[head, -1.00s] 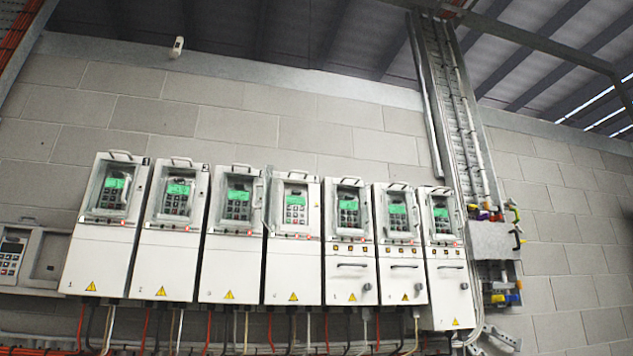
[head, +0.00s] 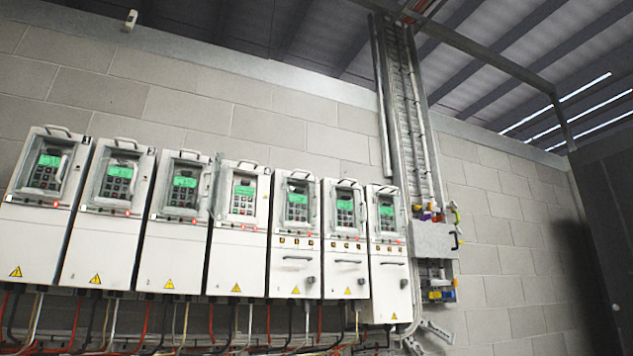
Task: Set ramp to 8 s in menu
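A row of several white drive units hangs on the block wall. Each has a keypad with a lit green screen near its top. The fourth drive (head: 238,268) from the left shows its keypad (head: 243,200) more openly than the others, and its clear cover seems swung to the left. The drive at the far left (head: 30,240) and the one at the far right (head: 391,285) have their keypads behind framed covers. The screen text is too small to read. Neither of my grippers shows in the head view.
A grey box with coloured padlocks (head: 432,238) is on the wall right of the drives, under a vertical cable tray (head: 405,120). Red, black and white cables hang below the drives. A dark panel (head: 607,230) stands at the far right.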

